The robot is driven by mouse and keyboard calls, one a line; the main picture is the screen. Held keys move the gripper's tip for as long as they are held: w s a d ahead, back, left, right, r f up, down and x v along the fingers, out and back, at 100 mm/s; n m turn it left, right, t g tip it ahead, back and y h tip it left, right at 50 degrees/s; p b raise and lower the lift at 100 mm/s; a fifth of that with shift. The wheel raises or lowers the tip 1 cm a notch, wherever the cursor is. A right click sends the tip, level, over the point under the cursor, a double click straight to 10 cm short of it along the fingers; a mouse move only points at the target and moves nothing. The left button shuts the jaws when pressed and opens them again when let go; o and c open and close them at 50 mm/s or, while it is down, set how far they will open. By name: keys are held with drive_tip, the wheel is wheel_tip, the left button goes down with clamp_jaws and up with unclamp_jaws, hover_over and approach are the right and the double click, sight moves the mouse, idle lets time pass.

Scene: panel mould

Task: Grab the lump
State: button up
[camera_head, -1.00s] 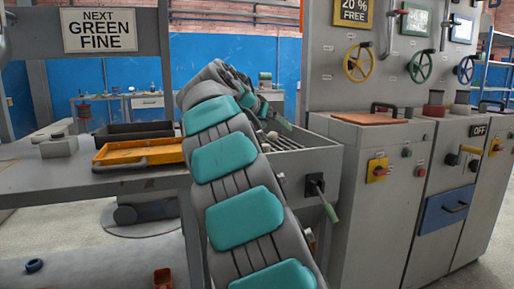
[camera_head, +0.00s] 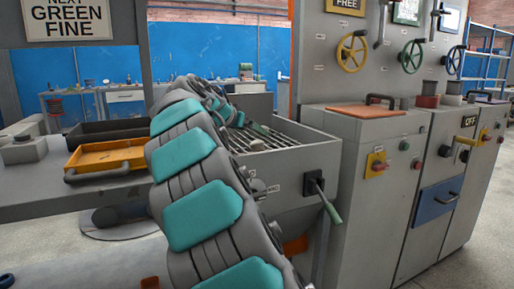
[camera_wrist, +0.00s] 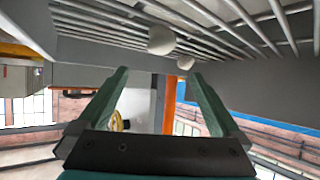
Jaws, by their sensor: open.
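Two small pale, rounded lumps show in the wrist view, one larger (camera_wrist: 161,40) and one smaller (camera_wrist: 185,63), both at the metal bars of a grate (camera_wrist: 235,25). In the head view a pale lump (camera_head: 257,145) sits on the grate (camera_head: 285,137) in the top of a grey box, just right of my arm. My gripper (camera_wrist: 159,76) is open, with its two green fingers apart and nothing between them. The lumps lie beyond the fingertips in the wrist view. In the head view my gripper (camera_head: 250,127) is small and partly hidden by my arm, over the grate.
The grey box wall (camera_head: 305,165) rims the grate, with a green-handled lever (camera_head: 330,210) on its front. A yellow tray (camera_head: 108,157) and a dark tray (camera_head: 108,132) lie on the bench at left. Tall control cabinets (camera_head: 370,190) stand close on the right.

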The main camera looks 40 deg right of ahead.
sight(257, 141)
wheel_tip(257, 141, down, 2)
drive_tip(key=shift+f, duration=0.2)
drive_tip(key=shift+x, duration=1.05)
drive_tip(key=shift+p+x, duration=0.65)
drive_tip(key=shift+x, duration=2.1)
drive_tip(key=shift+c, duration=0.2)
drive_tip(key=c, duration=1.4)
drive_tip(key=shift+r, duration=0.15)
